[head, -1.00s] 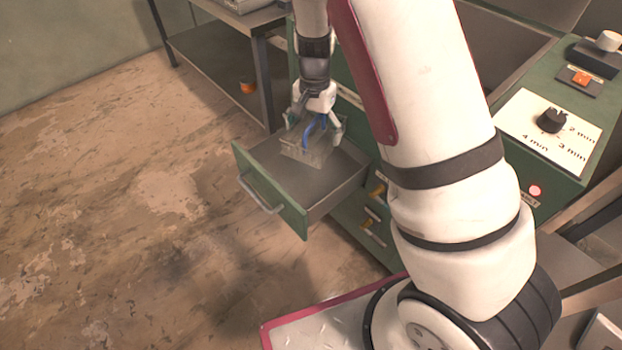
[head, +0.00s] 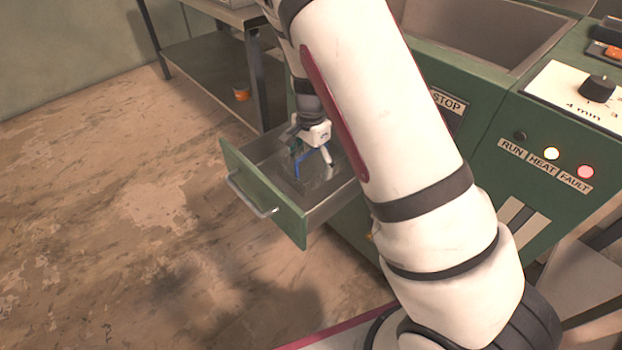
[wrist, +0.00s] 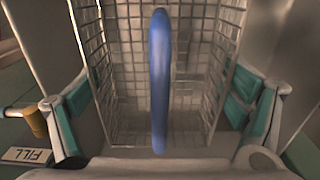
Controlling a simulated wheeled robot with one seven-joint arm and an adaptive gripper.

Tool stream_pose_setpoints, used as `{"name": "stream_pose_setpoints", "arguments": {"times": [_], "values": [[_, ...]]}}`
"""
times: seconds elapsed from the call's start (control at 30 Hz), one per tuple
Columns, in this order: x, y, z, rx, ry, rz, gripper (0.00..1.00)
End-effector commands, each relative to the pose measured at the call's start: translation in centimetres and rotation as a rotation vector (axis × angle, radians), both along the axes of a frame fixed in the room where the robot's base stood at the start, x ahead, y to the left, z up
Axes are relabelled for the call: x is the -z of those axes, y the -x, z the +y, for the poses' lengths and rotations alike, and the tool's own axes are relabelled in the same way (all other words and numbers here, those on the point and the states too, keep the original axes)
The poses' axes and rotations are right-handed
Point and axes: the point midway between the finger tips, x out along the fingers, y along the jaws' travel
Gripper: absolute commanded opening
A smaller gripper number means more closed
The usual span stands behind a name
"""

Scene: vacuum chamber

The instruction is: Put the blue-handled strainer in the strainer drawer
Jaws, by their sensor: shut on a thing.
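The strainer is a wire-mesh basket (wrist: 118,75) with a blue handle (wrist: 159,80), seen close up in the wrist view. In the head view the blue handle (head: 303,160) shows under my gripper (head: 311,153), and the basket is low inside the open drawer. My gripper is shut on the strainer, with a finger on each side of it in the wrist view. The strainer drawer (head: 262,193) has a green front and grey metal walls and is pulled out. I cannot tell whether the basket touches the drawer floor.
The green machine (head: 470,150) with lit lamps and a STOP label stands behind the drawer. An open basin (head: 490,30) is in its top. A metal shelf table (head: 215,50) stands at the back left, with an orange object (head: 241,94) on its lower shelf. The floor at left is clear.

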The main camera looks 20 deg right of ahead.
Motion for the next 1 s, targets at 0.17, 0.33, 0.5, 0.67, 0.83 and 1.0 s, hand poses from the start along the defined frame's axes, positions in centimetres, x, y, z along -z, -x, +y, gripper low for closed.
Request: {"name": "stream_pose_setpoints", "arguments": {"times": [0.17,0.33,0.5,0.67,0.83,1.0], "values": [[1.7,0.0,0.0,0.000,0.000,0.000,0.57],[4.6,0.0,0.0,0.000,0.000,0.001,0.57],[5.5,-0.1,0.0,-0.001,0.000,-0.002,0.57],[5.4,-0.1,0.0,-0.001,0.000,-0.002,0.57],[5.8,0.0,0.0,-0.001,-0.001,-0.002,0.57],[5.7,0.0,0.0,-0.001,0.000,-0.001,1.00]]}}
